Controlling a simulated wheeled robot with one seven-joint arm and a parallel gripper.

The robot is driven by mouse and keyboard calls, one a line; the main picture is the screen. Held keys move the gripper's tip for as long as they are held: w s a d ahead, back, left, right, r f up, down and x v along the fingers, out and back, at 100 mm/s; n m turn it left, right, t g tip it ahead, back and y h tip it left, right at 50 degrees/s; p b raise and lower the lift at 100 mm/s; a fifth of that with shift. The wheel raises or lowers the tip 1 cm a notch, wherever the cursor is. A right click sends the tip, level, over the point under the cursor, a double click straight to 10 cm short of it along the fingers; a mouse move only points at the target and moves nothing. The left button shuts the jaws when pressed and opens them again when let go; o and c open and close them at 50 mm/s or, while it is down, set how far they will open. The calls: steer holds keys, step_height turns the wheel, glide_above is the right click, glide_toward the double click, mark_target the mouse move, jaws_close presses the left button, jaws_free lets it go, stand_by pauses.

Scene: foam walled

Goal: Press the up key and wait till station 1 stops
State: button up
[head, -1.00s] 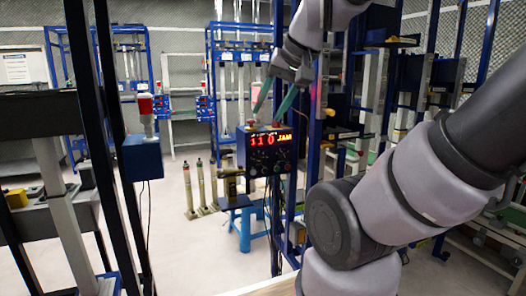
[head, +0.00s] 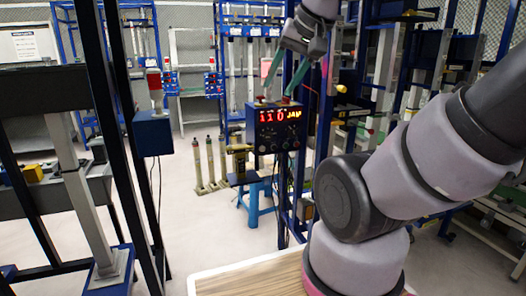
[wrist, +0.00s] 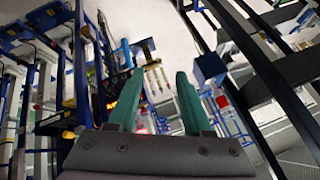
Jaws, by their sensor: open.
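The control box (head: 277,128) hangs on a blue post in the head view. Its red and yellow display seems to read "110 JAM", with small knobs or keys below. I cannot make out which is the up key. Red button tops show on the box's upper edge. My gripper (head: 278,92) is open and empty, its two green fingers pointing down just above the box in the picture; the gap in depth is unclear. In the wrist view the open fingers (wrist: 160,75) point toward the floor area, and a red glow shows beside the left finger. I cannot tell which machine is station 1.
A blue stool (head: 256,203) stands below the box. A blue box with a red-topped lamp (head: 154,134) is on the left post. A wood-topped surface (head: 250,279) is at the bottom. Blue racks line the back and right. Clear floor lies left of centre.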

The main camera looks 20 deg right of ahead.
jaws_close()
stand_by(1.6)
